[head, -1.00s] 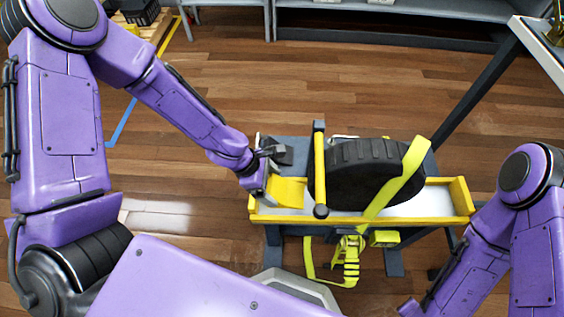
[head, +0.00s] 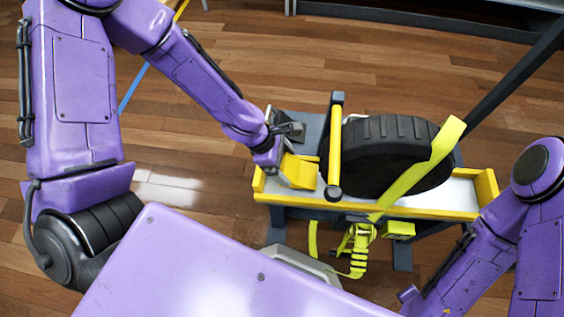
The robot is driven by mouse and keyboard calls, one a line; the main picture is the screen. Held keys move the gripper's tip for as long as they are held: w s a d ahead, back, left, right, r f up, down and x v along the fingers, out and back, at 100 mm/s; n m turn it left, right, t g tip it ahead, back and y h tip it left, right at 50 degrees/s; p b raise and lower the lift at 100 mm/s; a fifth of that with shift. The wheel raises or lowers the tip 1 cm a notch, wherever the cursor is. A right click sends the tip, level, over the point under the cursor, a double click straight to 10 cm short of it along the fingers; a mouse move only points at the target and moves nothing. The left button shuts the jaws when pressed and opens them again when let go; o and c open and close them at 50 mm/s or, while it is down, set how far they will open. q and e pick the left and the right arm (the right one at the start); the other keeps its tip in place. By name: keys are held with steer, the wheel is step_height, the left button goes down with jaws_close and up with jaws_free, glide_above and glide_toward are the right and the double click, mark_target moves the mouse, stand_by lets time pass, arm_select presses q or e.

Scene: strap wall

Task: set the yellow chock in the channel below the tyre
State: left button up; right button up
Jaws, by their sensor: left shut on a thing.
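The yellow chock (head: 299,173) is at the left end of the yellow-walled channel (head: 400,211), left of the black tyre (head: 385,145). My left gripper (head: 287,154) is shut on the chock from behind and to the left. I cannot tell whether the chock's underside touches the channel floor. The tyre stands in the channel, with a yellow strap (head: 420,172) across its right side. A yellow bar with dark ends (head: 334,145) stands between chock and tyre in the picture. My right arm is at the lower right; its gripper is not visible.
A yellow ratchet buckle with strap (head: 359,245) hangs at the channel's front, beside a small yellow block (head: 399,230). A dark slanted post (head: 515,85) rises behind at the right.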

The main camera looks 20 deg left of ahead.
mark_target(294, 169)
arm_select(q)
steer(key=d+f+b, duration=0.1)
steer(key=b, duration=0.1)
steer(key=d+f+b, duration=0.1)
steer(key=d+f, duration=0.1)
steer(key=shift+w+f+b, duration=0.15)
steer(key=shift+w+b, duration=0.2)
steer(key=shift+w, duration=0.05)
steer(key=shift+d, duration=0.2)
steer(key=shift+w+d+p, duration=0.15)
steer(key=shift+d+p, duration=0.2)
steer(key=shift+d, duration=0.05)
steer(key=o, duration=1.1)
steer(key=shift+c, duration=0.2)
